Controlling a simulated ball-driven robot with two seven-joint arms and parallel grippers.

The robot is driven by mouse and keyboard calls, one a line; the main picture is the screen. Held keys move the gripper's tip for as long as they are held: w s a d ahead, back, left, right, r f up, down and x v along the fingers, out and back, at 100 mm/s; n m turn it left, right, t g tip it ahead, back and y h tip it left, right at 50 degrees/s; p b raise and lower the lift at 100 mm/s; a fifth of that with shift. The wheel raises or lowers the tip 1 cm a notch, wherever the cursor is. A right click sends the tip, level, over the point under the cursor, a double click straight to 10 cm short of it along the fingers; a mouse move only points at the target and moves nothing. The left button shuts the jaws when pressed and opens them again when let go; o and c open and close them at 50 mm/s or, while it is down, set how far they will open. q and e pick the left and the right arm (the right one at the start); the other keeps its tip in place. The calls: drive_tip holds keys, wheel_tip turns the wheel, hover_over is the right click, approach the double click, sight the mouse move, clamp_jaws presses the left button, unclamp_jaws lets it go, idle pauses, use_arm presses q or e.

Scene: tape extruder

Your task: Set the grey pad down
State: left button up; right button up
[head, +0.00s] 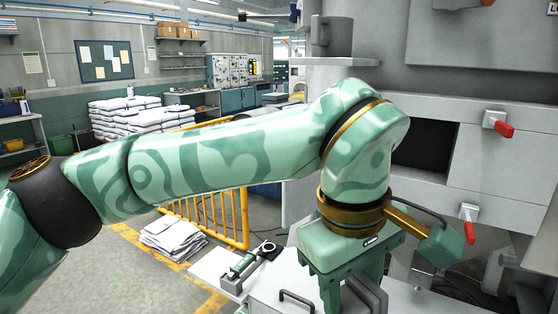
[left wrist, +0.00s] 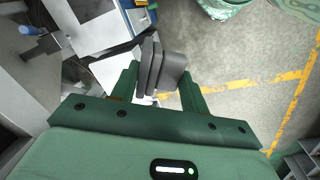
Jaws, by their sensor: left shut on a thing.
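The grey pad (left wrist: 170,72) is between the two green fingers of my left gripper (left wrist: 160,84) in the left wrist view, with dark grey plate-like parts along its left side. My left gripper is shut on it. In the head view my left gripper (head: 340,285) points down at the bottom centre, over the light bench, and grey block-like parts (head: 372,294) show beside its fingers. The fingertips and the pad's underside are cut off there, so I cannot tell whether the pad touches anything. My right gripper is not in view.
A light bench (head: 208,266) with a small green and black device (head: 250,262) lies left of my gripper. The grey machine (head: 480,80) with red handles (head: 503,130) and a dark opening (head: 422,148) stands right. A yellow railing (head: 240,212) and white stacked sheets (head: 172,238) are behind.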

use_arm(q)
drive_tip(key=shift+s+r+m, duration=0.15)
drive_tip(key=shift+s+m, duration=0.15)
drive_tip(key=shift+m, duration=0.1)
drive_tip(key=shift+w+d+m, duration=0.1)
drive_tip(key=shift+w+m, duration=0.2)
drive_tip(key=shift+m, duration=0.1)
drive_tip(key=shift+w+d+f+m+g, duration=0.1)
drive_tip(key=shift+w+f+m+g, duration=0.25)
drive_tip(key=shift+m, duration=0.55)
drive_tip(key=shift+a+f+m, duration=0.15)
drive_tip(key=shift+a+m, duration=0.25)
drive_tip(key=a+f, duration=0.4)
drive_tip(key=a, duration=0.5)
drive_tip(key=w+a+f+m, duration=0.1)
drive_tip(key=a+f, duration=0.4)
drive_tip(key=a, duration=0.5)
drive_tip(key=w+a+f, duration=0.1)
drive_tip(key=a+f, duration=0.3)
drive_tip(key=a, duration=0.5)
drive_tip(key=shift+a+f, duration=0.15)
drive_tip(key=shift+a, duration=0.25)
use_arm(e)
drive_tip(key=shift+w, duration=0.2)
